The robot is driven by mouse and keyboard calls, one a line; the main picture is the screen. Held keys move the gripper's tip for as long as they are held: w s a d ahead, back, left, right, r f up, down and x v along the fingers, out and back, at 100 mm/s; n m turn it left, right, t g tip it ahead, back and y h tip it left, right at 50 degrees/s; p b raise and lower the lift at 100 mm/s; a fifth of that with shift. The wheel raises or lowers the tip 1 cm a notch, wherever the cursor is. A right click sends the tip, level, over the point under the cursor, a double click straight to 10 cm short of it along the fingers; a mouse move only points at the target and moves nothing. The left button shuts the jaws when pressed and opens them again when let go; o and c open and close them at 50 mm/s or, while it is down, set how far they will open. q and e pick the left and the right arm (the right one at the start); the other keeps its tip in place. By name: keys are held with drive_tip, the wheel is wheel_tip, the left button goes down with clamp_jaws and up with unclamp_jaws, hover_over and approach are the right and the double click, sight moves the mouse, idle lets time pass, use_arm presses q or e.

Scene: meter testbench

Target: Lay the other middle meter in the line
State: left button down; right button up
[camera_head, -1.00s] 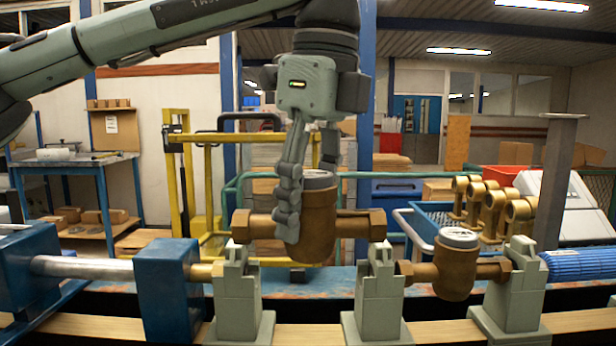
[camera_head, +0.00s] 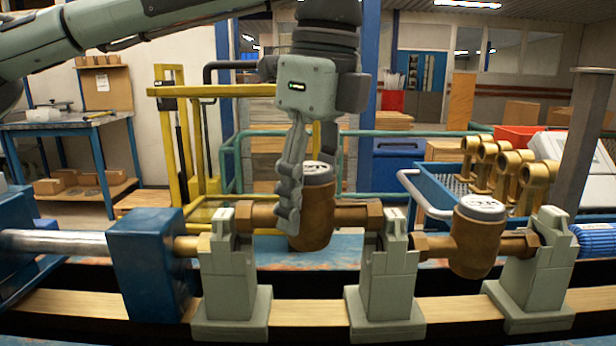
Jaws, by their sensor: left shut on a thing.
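A bronze meter (camera_head: 318,212) with a pale round dial is in my left gripper (camera_head: 303,195), which comes down from above and is shut on its body. Its two pipe ends lie level at the tops of the left grey support (camera_head: 232,280) and the middle grey support (camera_head: 388,280). I cannot tell whether they bear on the supports. A second bronze meter (camera_head: 477,240) sits upright between the middle support and the right grey support (camera_head: 540,270). My left gripper's far finger is partly hidden behind the held meter. My right gripper is not in view.
A blue block (camera_head: 150,265) with a metal rod (camera_head: 55,242) stands at the left of the line. A blue crate (camera_head: 430,190) with several brass meters (camera_head: 505,170) is behind at right. A grey post (camera_head: 588,140) rises at the right. A yellow frame (camera_head: 190,150) stands behind.

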use_arm(q)
drive_tip(key=shift+f, duration=0.15)
drive_tip(key=shift+f+b, duration=0.15)
drive_tip(key=shift+b, duration=0.4)
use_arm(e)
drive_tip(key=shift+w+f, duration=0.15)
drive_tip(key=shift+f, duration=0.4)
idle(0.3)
use_arm(q)
drive_tip(key=shift+f+b, duration=0.15)
drive_tip(key=shift+b, duration=0.2)
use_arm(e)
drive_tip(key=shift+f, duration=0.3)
